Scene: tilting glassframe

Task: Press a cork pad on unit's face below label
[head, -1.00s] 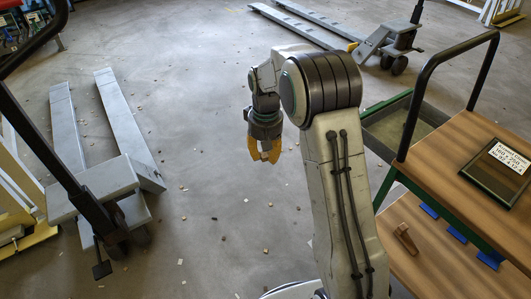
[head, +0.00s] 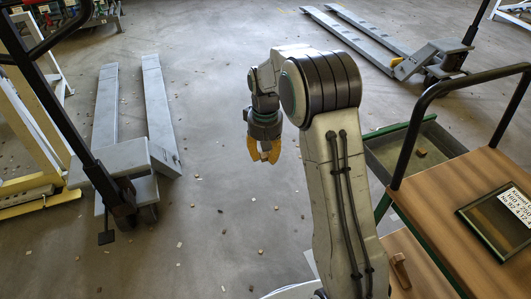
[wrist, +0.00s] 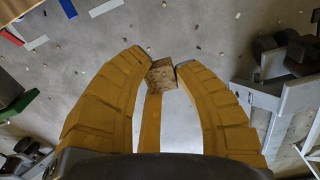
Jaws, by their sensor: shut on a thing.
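My gripper (head: 264,152) hangs over open floor in the head view, fingers pointing down. In the wrist view, its yellow fingers (wrist: 160,76) are shut on a small brown speckled cork pad (wrist: 161,71) at their tips. In the head view the pad shows only as a small light patch between the fingers.
The wooden-topped cart (head: 450,200) with a black handle stands at the right, its tray (head: 400,158) holding a small brown piece (head: 421,153). A pallet truck (head: 130,165) stands left, near a cream-and-yellow frame (head: 38,130). Another pallet truck (head: 425,62) stands back right. Floor between is clear except small scraps.

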